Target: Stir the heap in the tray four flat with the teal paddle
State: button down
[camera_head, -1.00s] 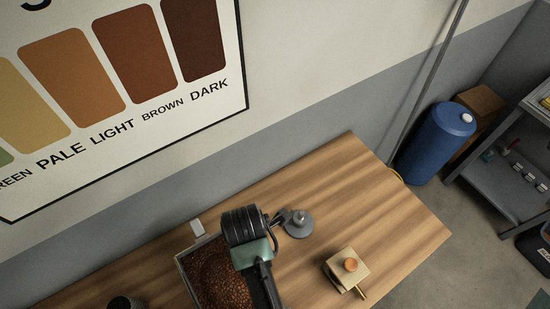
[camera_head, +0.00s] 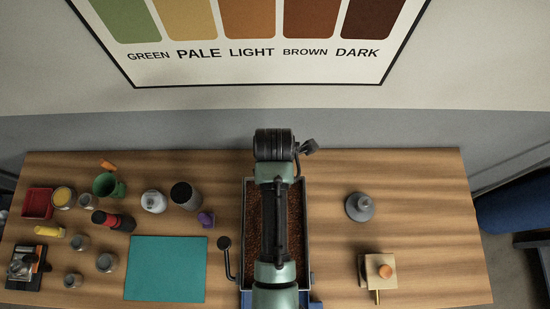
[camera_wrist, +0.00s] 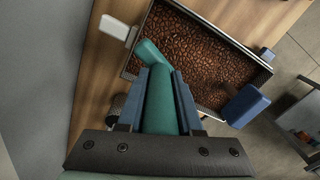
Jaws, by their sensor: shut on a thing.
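My gripper (camera_wrist: 160,90) is shut on the teal paddle (camera_wrist: 159,102), whose handle lies between the two fingers in the wrist view. The paddle's teal end reaches over the near edge of the metal tray (camera_wrist: 216,30), above or on the brown beans (camera_wrist: 188,48). I cannot tell whether it touches them. The beans cover the visible tray floor, and their height is hard to judge. In the head view the tray (camera_head: 307,215) stands on the wooden table with beans (camera_head: 252,222) on both sides of my arm. My arm hides the gripper, the paddle and the middle of the heap there.
A dark-knobbed handle (camera_head: 225,258) stands left of the tray. Further left are a teal mat (camera_head: 165,268), a purple object (camera_head: 206,219) and several jars and cups. Right are a grey round-based object (camera_head: 359,207) and a wooden box (camera_head: 374,268). Bare table lies between.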

jog(key=shift+f+b, duration=2.3)
jog(key=shift+f, duration=1.75)
jog(key=shift+a+p, duration=0.4)
jog(key=shift+a, duration=2.05)
jog(key=shift+d+p, duration=0.85)
jog(key=shift+d, duration=4.15)
jog(key=a+p, duration=0.1)
jog(key=a, duration=0.9)
